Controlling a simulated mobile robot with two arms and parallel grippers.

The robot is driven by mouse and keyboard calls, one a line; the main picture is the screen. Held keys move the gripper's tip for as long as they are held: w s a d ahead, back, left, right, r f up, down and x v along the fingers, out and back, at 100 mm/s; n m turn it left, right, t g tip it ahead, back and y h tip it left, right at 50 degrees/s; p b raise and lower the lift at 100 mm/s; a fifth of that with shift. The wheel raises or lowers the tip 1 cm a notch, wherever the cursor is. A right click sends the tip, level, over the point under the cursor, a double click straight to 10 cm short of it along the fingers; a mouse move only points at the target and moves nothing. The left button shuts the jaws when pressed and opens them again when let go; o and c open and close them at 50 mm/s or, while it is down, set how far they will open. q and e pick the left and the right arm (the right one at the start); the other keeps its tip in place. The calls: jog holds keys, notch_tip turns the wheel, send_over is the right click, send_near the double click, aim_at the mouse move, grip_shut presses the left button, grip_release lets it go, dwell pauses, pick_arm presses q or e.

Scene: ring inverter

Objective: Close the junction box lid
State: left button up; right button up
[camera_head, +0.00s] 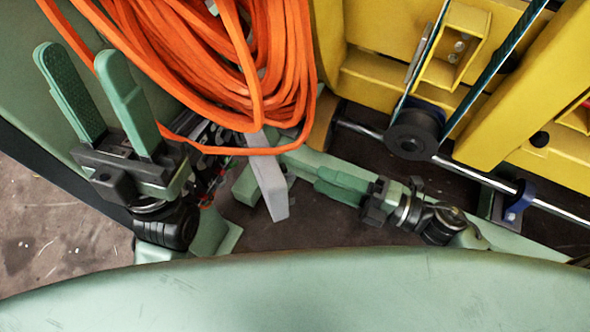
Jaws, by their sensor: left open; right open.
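My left gripper (78,57) is at the upper left, its two green fingers pointing up and apart with nothing between them. My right gripper (322,181) is right of centre and points left; its fingers are seen nearly edge-on, with no object visible between them. No junction box body is clearly visible; part of that area is hidden behind the orange cable.
A big coil of orange cable (255,75) hangs at the top centre, close to both grippers. Yellow machinery (530,90) with a black roller (414,134) and a metal rod (460,166) fills the right. Bare dirty floor (60,235) shows at the left.

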jog(key=b+x, duration=0.1)
jog(key=x, duration=0.6)
jog(key=shift+a+f+g, duration=0.25)
jog(key=shift+f+g, duration=0.05)
jog(key=shift+f, duration=0.3)
grip_shut()
dwell(0.9)
